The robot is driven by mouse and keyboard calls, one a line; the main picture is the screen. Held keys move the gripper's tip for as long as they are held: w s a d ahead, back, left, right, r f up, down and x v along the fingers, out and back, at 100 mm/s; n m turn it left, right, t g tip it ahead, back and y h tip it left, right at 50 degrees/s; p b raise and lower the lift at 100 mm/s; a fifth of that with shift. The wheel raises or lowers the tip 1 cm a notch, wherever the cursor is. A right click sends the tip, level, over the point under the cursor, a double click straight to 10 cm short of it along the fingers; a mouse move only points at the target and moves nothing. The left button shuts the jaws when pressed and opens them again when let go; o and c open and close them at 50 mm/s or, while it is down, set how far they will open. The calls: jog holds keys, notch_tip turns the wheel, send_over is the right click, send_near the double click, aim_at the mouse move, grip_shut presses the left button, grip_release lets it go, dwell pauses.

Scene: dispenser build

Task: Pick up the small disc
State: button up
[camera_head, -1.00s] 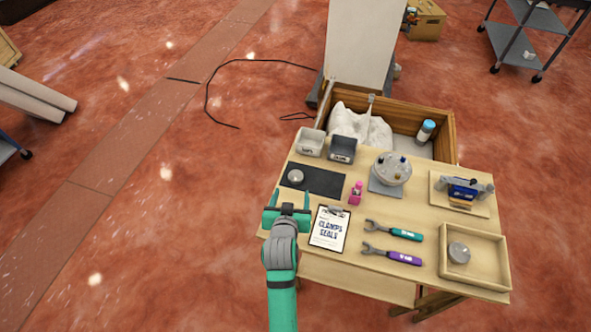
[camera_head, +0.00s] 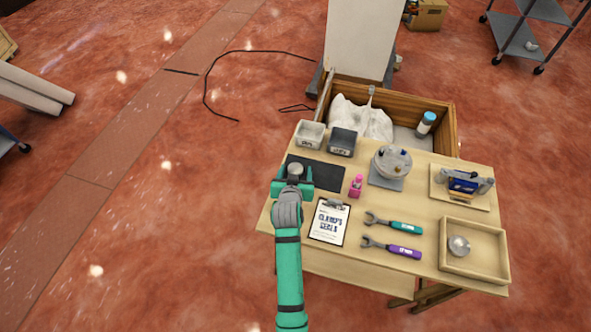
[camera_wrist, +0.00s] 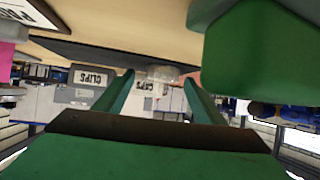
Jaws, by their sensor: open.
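A small grey disc (camera_head: 295,169) sits on the black mat (camera_head: 325,174) at the table's left side. My gripper (camera_head: 294,177) is open, with its fingers low over the mat, one on each side of the disc in the head view. In the wrist view, which looks upside down, the disc (camera_wrist: 162,73) appears between and just beyond the tips of my open gripper (camera_wrist: 158,78). I cannot tell whether either finger touches it. Another round grey piece (camera_head: 458,246) lies in the wooden tray at the right.
A light bin (camera_head: 309,134) and a dark bin (camera_head: 342,142) stand behind the mat. A pink bottle (camera_head: 356,186) stands to its right, and a clipboard (camera_head: 329,221) lies in front. Two wrenches (camera_head: 393,236) and a wooden tray (camera_head: 473,276) are farther right.

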jog(key=shift+w+f, duration=0.15)
jog(key=shift+w, duration=0.15)
jog(key=shift+a, duration=0.1)
jog(key=shift+c, duration=0.6)
jog(key=shift+a, duration=0.1)
jog(key=c, duration=1.1)
jog(key=shift+c, duration=1.1)
